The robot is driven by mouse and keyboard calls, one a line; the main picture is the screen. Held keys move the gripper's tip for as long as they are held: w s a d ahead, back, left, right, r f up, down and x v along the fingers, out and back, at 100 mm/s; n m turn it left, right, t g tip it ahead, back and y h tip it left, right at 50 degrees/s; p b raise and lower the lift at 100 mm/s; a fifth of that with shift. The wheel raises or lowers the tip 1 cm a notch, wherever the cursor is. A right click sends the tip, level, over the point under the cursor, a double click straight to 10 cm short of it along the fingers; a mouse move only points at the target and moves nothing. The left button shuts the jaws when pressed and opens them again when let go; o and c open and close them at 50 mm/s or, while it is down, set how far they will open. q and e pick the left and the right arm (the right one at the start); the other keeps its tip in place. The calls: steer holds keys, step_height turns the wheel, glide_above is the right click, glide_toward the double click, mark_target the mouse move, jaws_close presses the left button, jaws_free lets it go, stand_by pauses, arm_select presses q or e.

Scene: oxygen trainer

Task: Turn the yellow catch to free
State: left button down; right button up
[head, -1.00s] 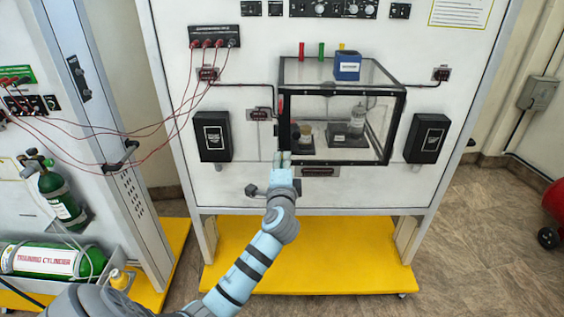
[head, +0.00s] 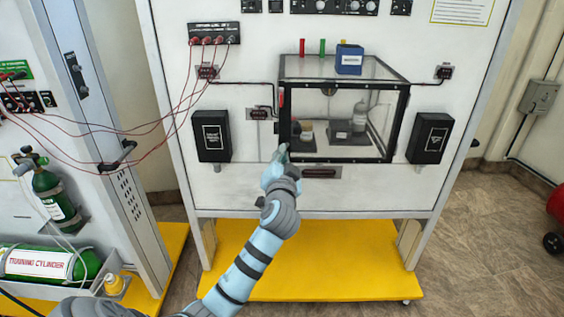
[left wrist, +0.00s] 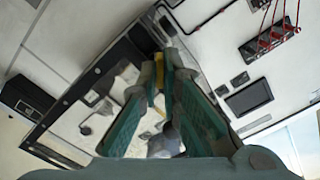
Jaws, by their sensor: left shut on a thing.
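The clear box (head: 345,120) with a black frame is mounted on the white panel, and its front face is shut. My left gripper (head: 283,151) is at the lower left corner of that frame and covers the yellow catch in the head view. In the left wrist view the gripper (left wrist: 168,65) has its green fingers close together, with a small yellow piece (left wrist: 158,100), which looks like the catch, between them. The fingers are shut on it. The fingers hide most of the catch, so its exact angle cannot be told. My right gripper is not in view.
Black boxes hang left (head: 212,136) and right (head: 429,138) of the clear box. A blue box (head: 348,60) stands on its top. Red cables (head: 165,125) hang at the left.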

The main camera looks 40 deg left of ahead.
arm_select(q)
steer(key=shift+a+f+n+b, duration=0.1)
steer(key=shift+n+b, duration=0.85)
steer(key=shift+n, duration=0.95)
steer(key=shift+f+n+b, duration=0.1)
steer(key=shift+n+b, duration=0.85)
steer(key=shift+n, duration=0.95)
steer(key=shift+s, duration=0.1)
steer(key=c, duration=1.8)
jaws_free()
steer(key=shift+r, duration=0.1)
steer(key=shift+r, duration=0.1)
steer(key=v, duration=1.2)
